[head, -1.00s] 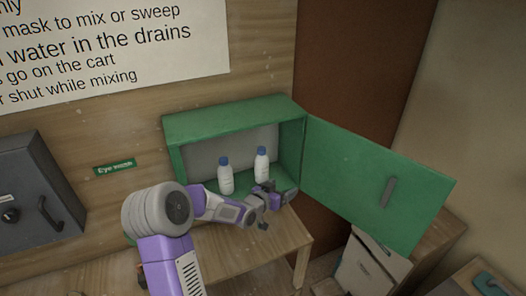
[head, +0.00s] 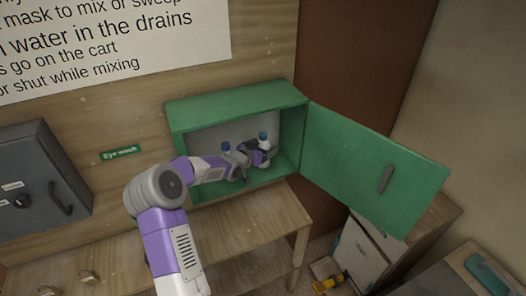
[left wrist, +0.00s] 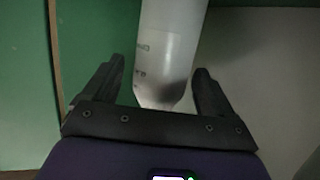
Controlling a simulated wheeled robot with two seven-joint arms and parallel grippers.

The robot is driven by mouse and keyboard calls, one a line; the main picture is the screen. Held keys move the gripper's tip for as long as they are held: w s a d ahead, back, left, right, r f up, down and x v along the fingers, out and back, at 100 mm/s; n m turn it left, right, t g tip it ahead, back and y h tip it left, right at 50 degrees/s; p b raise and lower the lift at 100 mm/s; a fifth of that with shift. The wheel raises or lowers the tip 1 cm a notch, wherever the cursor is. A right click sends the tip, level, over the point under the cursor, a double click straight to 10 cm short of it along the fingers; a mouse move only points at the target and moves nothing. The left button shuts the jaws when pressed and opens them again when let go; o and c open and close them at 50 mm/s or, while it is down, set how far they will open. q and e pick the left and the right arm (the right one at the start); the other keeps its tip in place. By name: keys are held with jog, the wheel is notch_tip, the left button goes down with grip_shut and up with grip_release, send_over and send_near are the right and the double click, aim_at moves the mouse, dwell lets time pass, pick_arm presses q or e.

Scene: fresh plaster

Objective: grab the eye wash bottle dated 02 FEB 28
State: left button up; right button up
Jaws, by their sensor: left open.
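Two white bottles with blue caps stand in the open green cabinet (head: 235,101). The left bottle (head: 226,146) is mostly hidden behind my left arm, with its cap showing. The right bottle (head: 264,142) shows its cap and upper part above my left gripper (head: 260,155). In the left wrist view a white bottle (left wrist: 172,45) lies between the spread fingers of this gripper (left wrist: 157,82), with a gap visible on the finger sides. Its print is partly visible, but I cannot read a date. My right gripper is out of view.
The cabinet door (head: 365,165) is swung open to the right. A wooden bench (head: 255,236) runs below the cabinet. A grey box with a handle (head: 40,185) is at the left, and an "Eye wash" label (head: 121,152) is on the wall.

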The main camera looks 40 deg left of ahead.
pick_arm(q)
jog(key=shift+w+f, duration=0.1)
jog(key=shift+w, duration=0.2)
jog(key=c, duration=1.1)
jog(key=shift+c, duration=0.7)
